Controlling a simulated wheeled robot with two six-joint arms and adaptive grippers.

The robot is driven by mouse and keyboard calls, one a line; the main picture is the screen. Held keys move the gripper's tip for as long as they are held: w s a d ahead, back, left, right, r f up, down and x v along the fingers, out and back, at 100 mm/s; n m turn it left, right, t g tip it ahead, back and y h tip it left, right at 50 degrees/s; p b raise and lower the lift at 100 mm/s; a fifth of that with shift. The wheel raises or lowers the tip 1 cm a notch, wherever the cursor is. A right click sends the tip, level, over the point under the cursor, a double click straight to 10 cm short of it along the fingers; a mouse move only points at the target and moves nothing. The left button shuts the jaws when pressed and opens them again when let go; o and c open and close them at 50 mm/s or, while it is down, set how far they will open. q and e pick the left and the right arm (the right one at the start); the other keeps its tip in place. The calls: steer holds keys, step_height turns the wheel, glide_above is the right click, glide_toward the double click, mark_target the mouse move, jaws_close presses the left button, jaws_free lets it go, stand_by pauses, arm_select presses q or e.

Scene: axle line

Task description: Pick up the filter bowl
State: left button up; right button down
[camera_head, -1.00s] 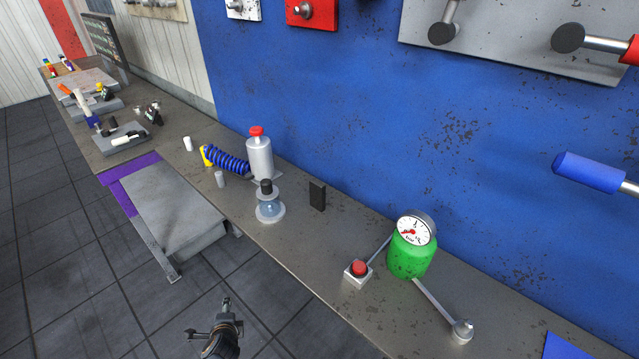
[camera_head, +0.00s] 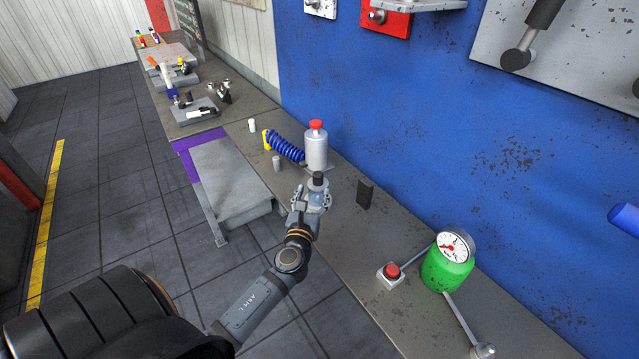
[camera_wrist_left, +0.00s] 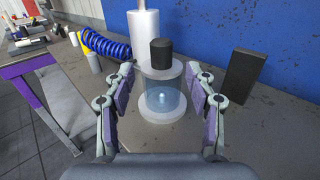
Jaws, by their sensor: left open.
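The filter bowl (camera_wrist_left: 161,95) is a clear, bluish cylinder with a pale base, a light collar and a black knob on top. It stands upright on the grey bench. In the left wrist view my left gripper (camera_wrist_left: 161,92) is open, with one finger on each side of the bowl; I cannot tell whether either finger touches it. In the head view the left gripper (camera_head: 311,197) reaches the bowl from the front and hides most of it; the black knob (camera_head: 318,180) shows above. My right gripper is not in view.
A silver canister with a red cap (camera_head: 316,148) stands just behind the bowl. A blue coiled hose (camera_head: 286,147) lies to its left, near a small grey cylinder (camera_head: 277,163). A black block (camera_head: 365,194) stands to the right. A green gauge pot (camera_head: 447,268) and red button (camera_head: 391,271) are farther right.

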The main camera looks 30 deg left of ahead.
mark_target(317, 182)
arm_select(q)
steer(key=shift+x, duration=1.1)
steer(key=shift+w+a+r+p, duration=0.1)
steer(key=shift+w+p, duration=0.2)
steer(key=p+x, duration=0.1)
steer(key=x, duration=0.3)
steer(key=shift+w, duration=0.3)
steer(key=shift+s, duration=0.2)
steer(key=c, duration=0.4)
jaws_close()
